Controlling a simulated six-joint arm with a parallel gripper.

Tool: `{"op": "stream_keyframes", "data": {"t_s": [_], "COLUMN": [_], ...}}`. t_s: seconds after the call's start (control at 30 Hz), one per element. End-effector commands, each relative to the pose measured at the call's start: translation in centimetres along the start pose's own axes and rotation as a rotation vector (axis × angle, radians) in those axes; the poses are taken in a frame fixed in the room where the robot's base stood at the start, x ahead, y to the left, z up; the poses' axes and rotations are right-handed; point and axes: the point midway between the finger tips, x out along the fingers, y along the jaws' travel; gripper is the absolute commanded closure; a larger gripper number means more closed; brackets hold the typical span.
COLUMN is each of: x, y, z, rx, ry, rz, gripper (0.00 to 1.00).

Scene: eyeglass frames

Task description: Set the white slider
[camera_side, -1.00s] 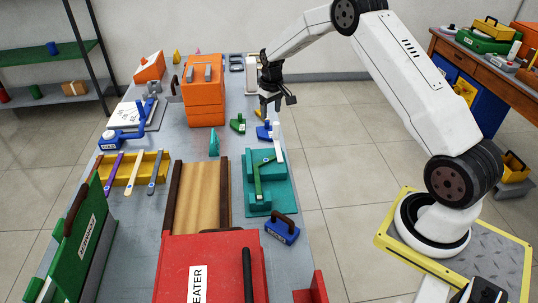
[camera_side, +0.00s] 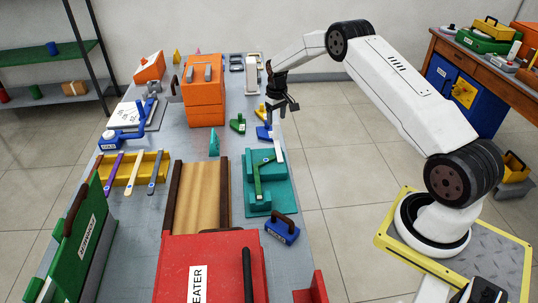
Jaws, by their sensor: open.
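A narrow white piece (camera_side: 280,148), which looks like the white slider, stands at the back right corner of the teal fixture (camera_side: 284,197). A green bar (camera_side: 258,180) lies on the same fixture. My gripper (camera_side: 281,117) is open and points down above the right edge of the table, behind the white piece in the picture. Its fingers look empty.
A green part (camera_side: 238,124) and the orange drawer box (camera_side: 205,103) stand to the left of my gripper. A blue block with a dark handle (camera_side: 282,230) is in front of the teal fixture. A wooden board with dark rails (camera_side: 196,195) lies left of it.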

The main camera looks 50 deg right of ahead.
Motion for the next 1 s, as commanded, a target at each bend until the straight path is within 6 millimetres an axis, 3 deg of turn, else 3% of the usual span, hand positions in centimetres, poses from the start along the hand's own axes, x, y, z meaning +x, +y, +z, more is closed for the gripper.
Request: {"op": "stream_keyframes", "data": {"t_s": [0.4,0.87,1.0], "x": [4.7,5.5,5.5], "y": [0.0,0.0,0.0], "z": [0.1,0.0,0.0], "rx": [-0.001,-0.001,-0.001], "ry": [-0.001,0.001,0.001], "rz": [-0.002,-0.001,-0.001], "gripper": [0.30,0.30,0.74]}}
